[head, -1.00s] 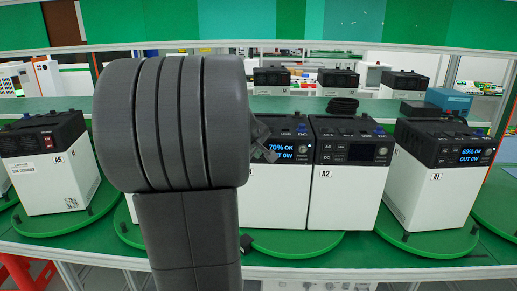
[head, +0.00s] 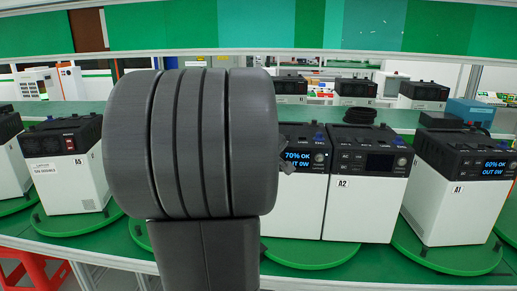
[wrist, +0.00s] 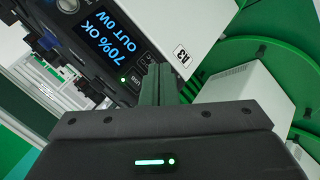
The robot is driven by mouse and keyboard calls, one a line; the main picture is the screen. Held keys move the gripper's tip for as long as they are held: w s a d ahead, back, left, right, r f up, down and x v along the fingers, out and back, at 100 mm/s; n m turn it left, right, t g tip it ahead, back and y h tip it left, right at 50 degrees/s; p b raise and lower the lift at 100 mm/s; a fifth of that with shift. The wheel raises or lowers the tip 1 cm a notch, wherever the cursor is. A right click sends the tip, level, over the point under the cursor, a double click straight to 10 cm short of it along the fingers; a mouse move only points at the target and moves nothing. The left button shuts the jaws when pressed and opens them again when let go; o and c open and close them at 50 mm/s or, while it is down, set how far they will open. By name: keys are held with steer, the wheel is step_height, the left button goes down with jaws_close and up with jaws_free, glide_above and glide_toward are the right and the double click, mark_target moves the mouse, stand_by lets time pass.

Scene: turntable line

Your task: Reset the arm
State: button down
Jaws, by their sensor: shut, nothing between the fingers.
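My gripper (wrist: 157,72) is shut and empty in the wrist view, its dark fingers together in front of the power unit labelled A3 (wrist: 190,40). That unit's screen reads 70% OK, OUT 0W. In the head view my arm's large grey joint fills the left middle. Only a small part of my gripper (head: 285,155) shows past it, beside the same A3 unit (head: 296,205), whose left part is hidden. Whether the fingers touch the unit I cannot tell.
Units A2 (head: 364,205) and A1 (head: 445,205) stand to the right, A5 (head: 75,185) to the left, on green turntables (head: 445,259). A blue box (head: 470,111) and more units stand behind. A red stool (head: 30,268) is at lower left.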

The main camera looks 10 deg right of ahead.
steer(key=shift+s+a+b, duration=0.2)
steer(key=shift+s+a, duration=0.1)
steer(key=shift+s, duration=0.7)
steer(key=shift+s+a+b, duration=0.2)
steer(key=shift+s+a, duration=0.05)
steer(key=shift+s, duration=0.75)
steer(key=shift+w, duration=0.15)
